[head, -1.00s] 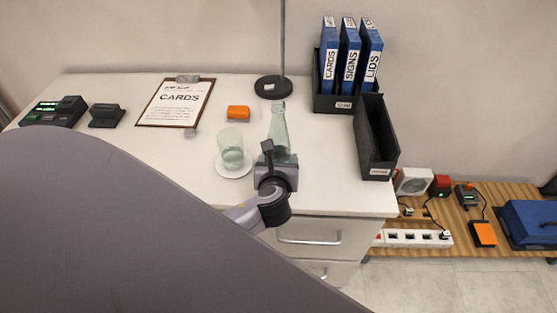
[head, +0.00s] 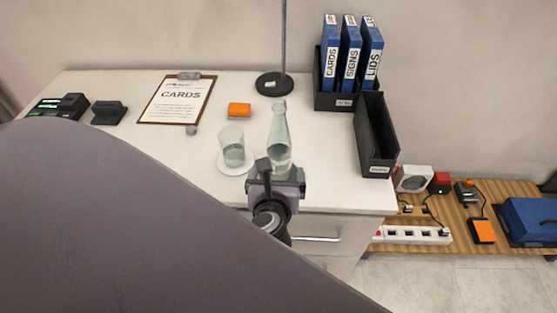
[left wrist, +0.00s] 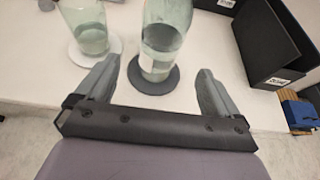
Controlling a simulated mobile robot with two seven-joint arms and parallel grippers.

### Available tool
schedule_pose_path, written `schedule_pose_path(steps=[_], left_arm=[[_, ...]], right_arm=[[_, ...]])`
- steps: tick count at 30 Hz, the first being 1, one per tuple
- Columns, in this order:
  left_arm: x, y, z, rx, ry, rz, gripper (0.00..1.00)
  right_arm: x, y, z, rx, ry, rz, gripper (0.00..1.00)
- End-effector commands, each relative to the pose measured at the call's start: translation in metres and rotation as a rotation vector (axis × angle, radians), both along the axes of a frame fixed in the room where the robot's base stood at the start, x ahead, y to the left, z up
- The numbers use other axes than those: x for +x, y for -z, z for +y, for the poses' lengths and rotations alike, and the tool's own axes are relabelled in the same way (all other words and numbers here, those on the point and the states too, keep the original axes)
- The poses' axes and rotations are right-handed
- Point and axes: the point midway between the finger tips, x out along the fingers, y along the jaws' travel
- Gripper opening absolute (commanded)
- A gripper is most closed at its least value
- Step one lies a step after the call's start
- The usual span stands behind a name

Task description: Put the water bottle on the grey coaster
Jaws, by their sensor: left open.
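The water bottle (head: 280,128) is clear, pale green and upright near the desk's front edge. In the left wrist view the bottle (left wrist: 165,38) appears to stand on the dark grey coaster (left wrist: 152,84), whose near rim shows below its base. My left gripper (head: 275,178) is open at the near side of the bottle. In the left wrist view the fingers of my left gripper (left wrist: 157,72) point toward the bottle, one on each side, with gaps. In the head view my gripper hides the bottle's base and the coaster. My right gripper is not in view.
A glass (head: 232,146) stands on a white coaster (head: 222,167) just left of the bottle. A lamp base (head: 273,84) and an orange block (head: 239,110) are behind. An empty black file box (head: 376,140) stands to the right. A clipboard (head: 176,99) lies at the back left.

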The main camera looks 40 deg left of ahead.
Motion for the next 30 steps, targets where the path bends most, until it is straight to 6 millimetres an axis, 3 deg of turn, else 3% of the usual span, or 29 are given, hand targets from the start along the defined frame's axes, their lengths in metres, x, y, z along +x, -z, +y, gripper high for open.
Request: schedule_pose_path(steps=[7,11,14,20,24,30], left_arm=[[-0.023,-0.01,-0.014,-0.005,0.0,-0.001,0.96],[-0.028,0.001,-0.019,-0.112,-0.011,-0.013,0.96],[-0.033,0.023,-0.026,-0.323,-0.045,-0.036,0.96],[-0.054,0.072,-0.047,-0.932,-0.237,-0.1,0.96],[-0.072,0.096,-0.058,-1.361,-0.457,-0.154,0.96],[-0.097,0.115,-0.064,-1.93,-0.859,-0.262,0.96]], right_arm=[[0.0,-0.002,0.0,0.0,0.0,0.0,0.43],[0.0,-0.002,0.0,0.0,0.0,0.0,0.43],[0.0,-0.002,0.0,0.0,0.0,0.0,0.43],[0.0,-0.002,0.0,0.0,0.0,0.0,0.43],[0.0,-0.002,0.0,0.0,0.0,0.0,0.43],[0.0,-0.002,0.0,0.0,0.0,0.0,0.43]])
